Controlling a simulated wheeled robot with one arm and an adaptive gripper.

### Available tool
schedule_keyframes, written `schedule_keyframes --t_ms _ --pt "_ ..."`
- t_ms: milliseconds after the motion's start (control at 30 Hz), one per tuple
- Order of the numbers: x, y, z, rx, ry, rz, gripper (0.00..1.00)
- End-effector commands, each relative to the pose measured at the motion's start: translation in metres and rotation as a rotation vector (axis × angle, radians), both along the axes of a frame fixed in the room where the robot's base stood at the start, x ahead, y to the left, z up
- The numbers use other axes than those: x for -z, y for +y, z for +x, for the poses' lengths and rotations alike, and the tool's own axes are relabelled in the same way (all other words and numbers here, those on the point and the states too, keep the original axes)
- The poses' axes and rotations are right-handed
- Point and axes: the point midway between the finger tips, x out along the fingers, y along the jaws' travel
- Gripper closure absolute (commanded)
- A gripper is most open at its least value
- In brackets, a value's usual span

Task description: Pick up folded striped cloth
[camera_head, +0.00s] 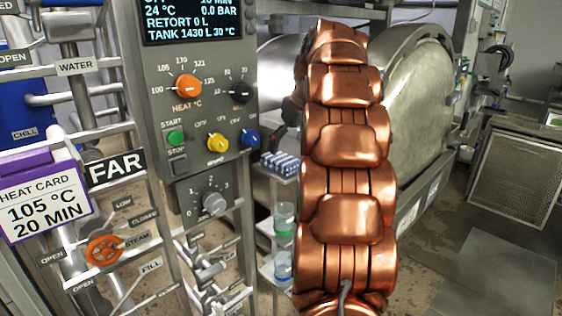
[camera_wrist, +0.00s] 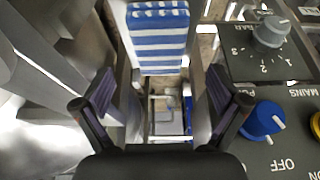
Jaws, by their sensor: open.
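The folded blue-and-white striped cloth (camera_head: 281,163) lies on the top of a narrow shelf stand, just right of the control panel in the head view. In the wrist view the cloth (camera_wrist: 158,45) is at the top middle, beyond my fingertips and roughly centred between them. My gripper (camera_wrist: 158,98) is open, with its two dark fingers wide apart and nothing between them. The cloth appears clear of both fingers. My copper arm stands in front of the scene in the head view and hides part of what is behind it.
The control panel (camera_head: 200,110) with knobs and buttons is close on the left; its blue knob (camera_wrist: 262,120) is near my right finger in the wrist view. Jars (camera_head: 284,215) stand on the lower shelf. The round retort vessel (camera_head: 425,110) is behind my arm. Floor shows at right.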

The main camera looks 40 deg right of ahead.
Motion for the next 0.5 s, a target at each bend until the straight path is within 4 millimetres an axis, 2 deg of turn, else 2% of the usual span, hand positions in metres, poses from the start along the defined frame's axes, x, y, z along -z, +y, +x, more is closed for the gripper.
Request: schedule_keyframes --t_ms 233,500 --pt "0.006 0.0 0.002 0.0 0.001 0.0 0.03" --pt "0.025 -0.001 0.009 0.001 0.004 0.003 0.03"
